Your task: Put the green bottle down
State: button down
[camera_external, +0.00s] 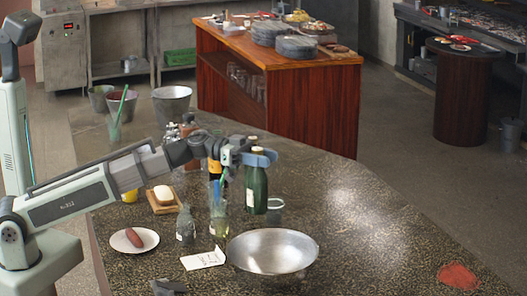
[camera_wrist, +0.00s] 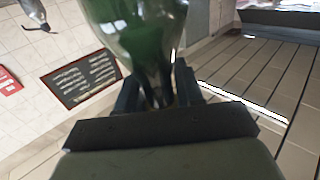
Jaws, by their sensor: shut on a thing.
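The green bottle (camera_external: 257,190) is upright in the external view, over the dark speckled counter (camera_external: 370,235). My gripper (camera_external: 258,158) is shut around its upper part, near the neck. I cannot tell whether the bottle's base touches the counter or hangs just above it. In the wrist view the bottle's green glass body (camera_wrist: 135,30) fills the top middle, and its narrower part sits between the two dark fingers of my gripper (camera_wrist: 158,92).
A large metal bowl (camera_external: 272,253) stands in front of the bottle, and a small grey cup (camera_external: 275,206) is beside it. A glass (camera_external: 219,222), a clear bottle (camera_external: 185,224) and a plate (camera_external: 118,246) are to the left. The counter's right side is mostly clear, with a red patch (camera_external: 458,276).

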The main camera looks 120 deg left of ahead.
aim_at(263, 171)
notch_tip(263, 171, up, 8)
jog(key=w+d+m+g+h, duration=0.1)
jog(key=w+d+m+h, duration=0.15)
jog(key=w+d, duration=0.45)
jog(key=w+d+m+h, duration=0.1)
jog(key=w+d+h, duration=0.2)
jog(key=d, duration=0.8)
notch_tip(263, 171, down, 15)
jog(key=shift+s+a+r, duration=0.15)
jog(key=shift+a+r, duration=0.05)
jog(key=shift+a, duration=0.05)
dwell(1.2)
jog(key=shift+f, duration=0.6)
jog(key=c, duration=0.7)
grip_release()
jog(key=shift+r, duration=0.15)
jog(key=v, duration=0.8)
jog(key=r+v, duration=0.1)
jog(key=v, duration=0.3)
jog(key=shift+a+r, duration=0.1)
jog(key=shift+c, duration=0.3)
